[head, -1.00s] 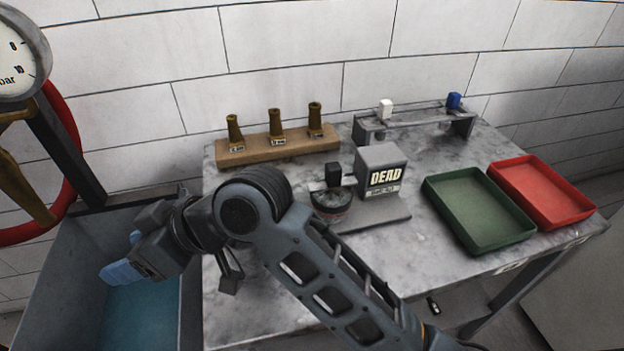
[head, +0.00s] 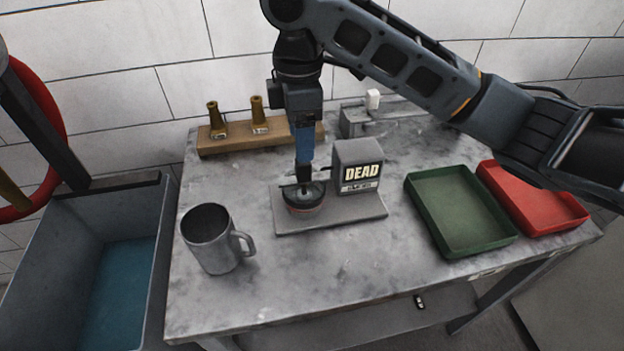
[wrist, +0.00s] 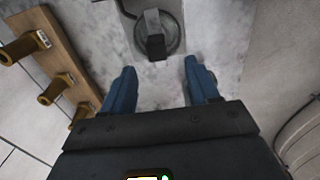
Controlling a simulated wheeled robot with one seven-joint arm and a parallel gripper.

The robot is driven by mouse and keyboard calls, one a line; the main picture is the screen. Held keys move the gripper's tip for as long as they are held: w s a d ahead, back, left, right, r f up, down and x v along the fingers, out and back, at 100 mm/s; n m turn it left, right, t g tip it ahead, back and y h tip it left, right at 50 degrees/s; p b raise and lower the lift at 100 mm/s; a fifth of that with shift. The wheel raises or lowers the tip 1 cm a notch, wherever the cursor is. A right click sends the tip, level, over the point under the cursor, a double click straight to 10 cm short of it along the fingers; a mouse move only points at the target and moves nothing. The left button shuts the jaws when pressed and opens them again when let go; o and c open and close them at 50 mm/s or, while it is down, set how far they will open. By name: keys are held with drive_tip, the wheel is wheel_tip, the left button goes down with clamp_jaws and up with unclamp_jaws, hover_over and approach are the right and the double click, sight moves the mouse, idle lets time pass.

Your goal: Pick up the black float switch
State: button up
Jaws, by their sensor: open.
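The black float switch is a small dark block over the round dish (head: 303,200) of the tester, whose box (head: 358,168) reads "DEAD". In the head view the switch is mostly hidden by my gripper (head: 305,178), which points straight down at the dish. In the wrist view the float switch (wrist: 155,46) appears just beyond and between my blue fingertips, with the dish rim (wrist: 172,36) around it. My gripper (wrist: 160,68) is open, its fingers apart and nothing visible between them.
A grey mug (head: 212,240) stands at the table's front left. A wooden rack (head: 222,143) with brass nozzles stands behind. Green (head: 458,212) and red (head: 535,198) trays lie at right. A water-filled trough (head: 110,285) is left of the table.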

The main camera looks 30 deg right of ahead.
sight(303, 164)
drive_tip(key=f, duration=0.6)
drive_tip(key=shift+w+d+p, duration=0.15)
drive_tip(key=shift+d+p, duration=0.15)
drive_tip(key=shift+p, duration=0.1)
drive_tip(key=shift+f, duration=0.7)
drive_tip(key=shift+a, duration=0.1)
drive_tip(key=shift+c, duration=0.2)
clamp_jaws()
